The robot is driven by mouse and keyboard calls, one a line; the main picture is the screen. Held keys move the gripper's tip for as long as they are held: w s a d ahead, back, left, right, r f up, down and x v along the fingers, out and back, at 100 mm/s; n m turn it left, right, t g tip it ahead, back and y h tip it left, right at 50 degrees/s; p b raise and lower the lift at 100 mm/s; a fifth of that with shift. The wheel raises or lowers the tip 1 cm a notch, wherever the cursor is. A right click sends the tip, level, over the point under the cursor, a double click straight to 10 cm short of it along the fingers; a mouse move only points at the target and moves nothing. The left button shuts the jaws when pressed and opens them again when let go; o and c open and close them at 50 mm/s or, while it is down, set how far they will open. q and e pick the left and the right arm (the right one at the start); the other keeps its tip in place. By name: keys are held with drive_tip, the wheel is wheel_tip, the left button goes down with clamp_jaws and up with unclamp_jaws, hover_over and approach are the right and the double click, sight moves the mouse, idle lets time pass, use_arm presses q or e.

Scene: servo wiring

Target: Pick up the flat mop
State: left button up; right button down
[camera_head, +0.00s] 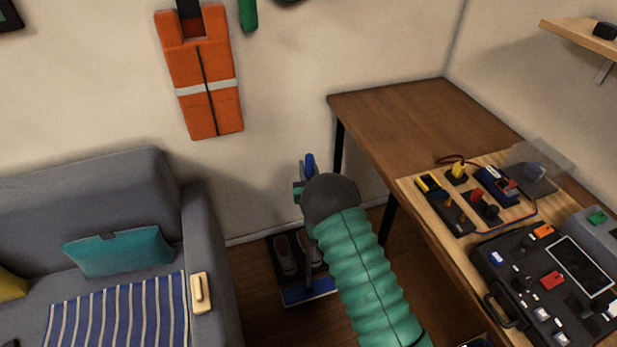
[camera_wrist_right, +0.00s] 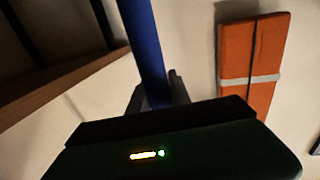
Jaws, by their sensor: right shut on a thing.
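The flat mop shows a short piece of its blue handle (camera_head: 310,162) at my right gripper and a flat blue head (camera_head: 309,292) low down by the floor. Most of the pole between them is hidden behind my right arm. My right gripper (camera_head: 302,188) is shut on the handle. In the right wrist view the blue handle (camera_wrist_right: 147,45) runs up from between the fingers (camera_wrist_right: 157,96). I cannot tell whether the head touches the floor. My left gripper is not in view.
A grey sofa (camera_head: 215,265) stands at the left. A wooden table (camera_head: 420,110) with a wiring board and an open black case (camera_head: 490,262) is at the right. A dark tray with shoes (camera_head: 285,255) lies by the wall. An orange vest (camera_head: 205,100) hangs above.

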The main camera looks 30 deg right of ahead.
drive_tip(key=shift+a+r, duration=0.2)
drive_tip(key=shift+r, duration=0.7)
drive_tip(key=shift+s+a, duration=0.15)
drive_tip(key=s+a+r, duration=0.1)
drive_tip(key=s+a, duration=0.9)
drive_tip(key=s, duration=0.1)
drive_tip(key=shift+s+r, duration=0.2)
drive_tip(key=shift+s, duration=0.15)
drive_tip(key=c, duration=1.9)
unclamp_jaws()
clamp_jaws()
